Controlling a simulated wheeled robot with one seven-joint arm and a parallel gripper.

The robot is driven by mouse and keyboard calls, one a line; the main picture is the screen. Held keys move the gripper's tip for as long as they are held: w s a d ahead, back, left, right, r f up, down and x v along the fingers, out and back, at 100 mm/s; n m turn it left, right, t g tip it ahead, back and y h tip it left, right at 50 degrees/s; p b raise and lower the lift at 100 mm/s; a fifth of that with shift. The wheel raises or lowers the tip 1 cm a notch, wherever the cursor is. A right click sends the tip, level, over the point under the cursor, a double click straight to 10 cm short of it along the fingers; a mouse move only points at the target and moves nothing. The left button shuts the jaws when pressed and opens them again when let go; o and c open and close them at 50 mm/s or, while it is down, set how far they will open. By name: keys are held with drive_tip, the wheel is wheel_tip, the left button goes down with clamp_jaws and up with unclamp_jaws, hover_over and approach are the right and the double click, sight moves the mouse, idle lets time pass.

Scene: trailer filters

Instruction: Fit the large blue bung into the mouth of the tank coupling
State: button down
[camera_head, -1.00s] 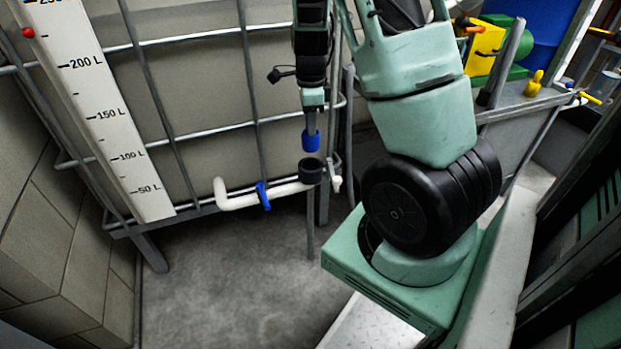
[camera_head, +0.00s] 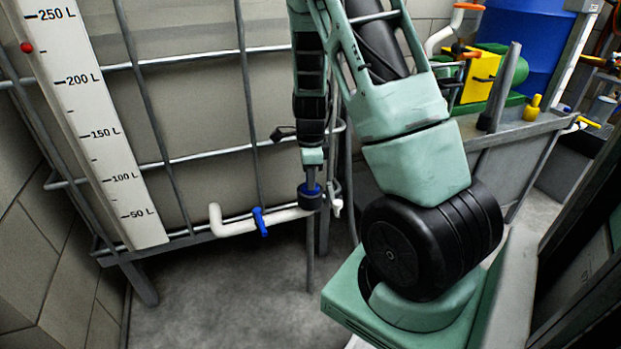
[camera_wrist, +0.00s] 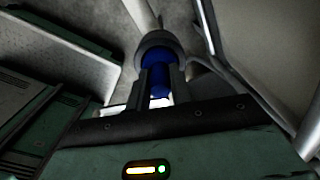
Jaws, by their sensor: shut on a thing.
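The large blue bung (camera_head: 311,189) is held upright between the fingers of my gripper (camera_head: 311,180), which points down. The black tank coupling (camera_head: 310,200) opens upward at the right end of a white pipe. The bung's lower end sits at or just inside the coupling's mouth; how deep I cannot tell. In the wrist view, the blue bung (camera_wrist: 159,82) shows between the two grey fingers of my gripper (camera_wrist: 160,68). The grey rim of the coupling (camera_wrist: 152,40) curves around the bung's far end. The fingertips are close to the rim.
The white pipe (camera_head: 285,215) has a blue valve handle (camera_head: 259,220). The caged tank (camera_head: 195,110) stands behind, with a litre scale (camera_head: 100,130) on it. A thin upright post stands right of the coupling. Open floor (camera_head: 230,285) lies in front.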

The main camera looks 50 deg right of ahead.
drive_tip(key=shift+f, duration=0.15)
drive_tip(key=c, duration=1.3)
unclamp_jaws()
drive_tip(key=shift+o, duration=0.2)
wheel_tip(320, 180, up, 12)
drive_tip(key=p, duration=0.6)
drive_tip(key=shift+r, duration=0.2)
drive_tip(key=a+r+n+y, duration=0.1)
drive_tip(key=a+r+n, duration=0.1)
drive_tip(key=a+n, duration=0.8)
drive_tip(key=a+r+n, duration=0.3)
drive_tip(key=a+n, duration=0.2)
drive_tip(key=a, duration=1)
drive_tip(key=s+a+r+n, duration=0.3)
drive_tip(key=s+a+n, duration=1.2)
drive_tip(key=n, duration=0.5)
drive_tip(key=shift+s+a+r, duration=0.2)
drive_tip(key=shift+s+a, duration=0.1)
drive_tip(key=shift+s, duration=0.7)
